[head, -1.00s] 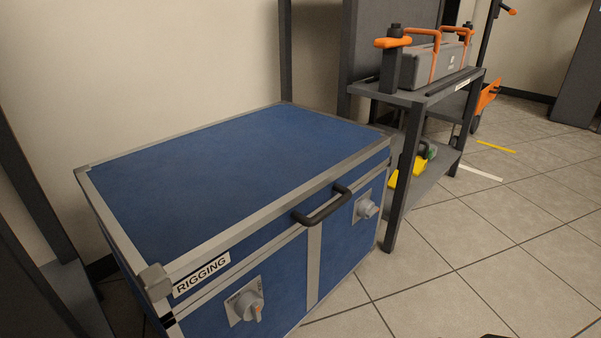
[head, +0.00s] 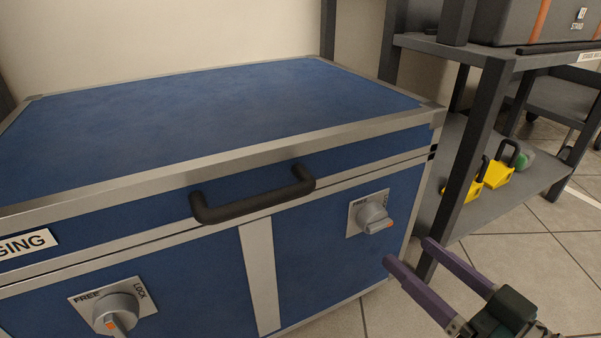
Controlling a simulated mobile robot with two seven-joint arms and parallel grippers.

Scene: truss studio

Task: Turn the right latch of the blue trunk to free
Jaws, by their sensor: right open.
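The blue trunk (head: 225,115) has metal edges and a closed lid. Its right latch (head: 373,217) is a grey round knob on a plate at the right of the front face, with FREE at the plate's upper left and LOCK at its right. The knob's orange-tipped handle points right and slightly down. My right gripper (head: 409,251) comes in from the lower right, its two purple fingers open and empty. Its fingertips are just below and right of the latch in the picture, seemingly not touching it. My left gripper is not in view.
The left latch (head: 112,310) has its orange tip pointing down. A black handle (head: 253,196) juts from the trunk's front between the latches. A dark shelf rack (head: 470,150) stands close at the right, with yellow padlock-like items (head: 498,173) on its lower shelf.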

